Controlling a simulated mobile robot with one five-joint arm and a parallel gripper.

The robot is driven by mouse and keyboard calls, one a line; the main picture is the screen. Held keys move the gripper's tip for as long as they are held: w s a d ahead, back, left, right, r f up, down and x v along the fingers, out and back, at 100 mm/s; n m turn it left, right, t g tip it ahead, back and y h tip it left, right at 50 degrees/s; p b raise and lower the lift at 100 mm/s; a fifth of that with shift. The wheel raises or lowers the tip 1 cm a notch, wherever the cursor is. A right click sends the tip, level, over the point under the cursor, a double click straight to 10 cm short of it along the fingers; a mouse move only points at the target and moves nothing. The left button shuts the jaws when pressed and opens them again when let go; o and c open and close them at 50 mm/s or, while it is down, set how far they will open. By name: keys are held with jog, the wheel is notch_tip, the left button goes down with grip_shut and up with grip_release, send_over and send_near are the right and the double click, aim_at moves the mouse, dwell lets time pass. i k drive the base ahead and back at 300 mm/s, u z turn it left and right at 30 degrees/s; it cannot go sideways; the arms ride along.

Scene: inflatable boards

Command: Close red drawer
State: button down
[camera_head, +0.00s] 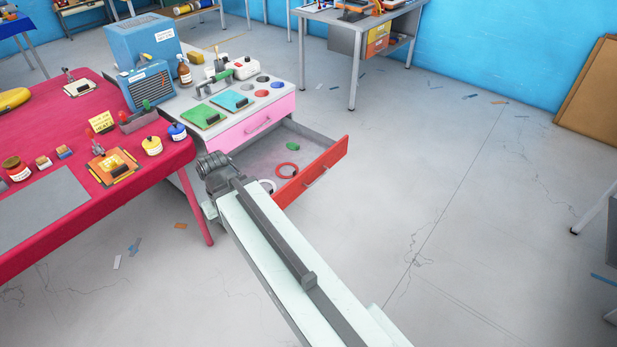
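The red drawer (325,168) is pulled out of a small grey cabinet, below a shut pink drawer (250,124). Its red front faces right and has a grey bar handle (317,176). Inside lie a red ring (287,170), a green piece (293,146) and a white round item (267,186). My arm reaches up from the bottom of the picture, and its end with my gripper (212,165) is by the drawer's near left side, left of the red front. The fingers are too small and hidden to tell whether they are open.
A crimson table (75,210) with jars, small blocks and boards stands close on the left. The cabinet top (196,98) carries a blue machine, a brown bottle and coloured pads. The floor (440,190) right of the drawer is clear apart from small scraps. A grey desk (343,45) stands behind.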

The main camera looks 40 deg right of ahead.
aim_at(260, 157)
jog(key=i, duration=0.95)
jog(key=u, duration=0.05)
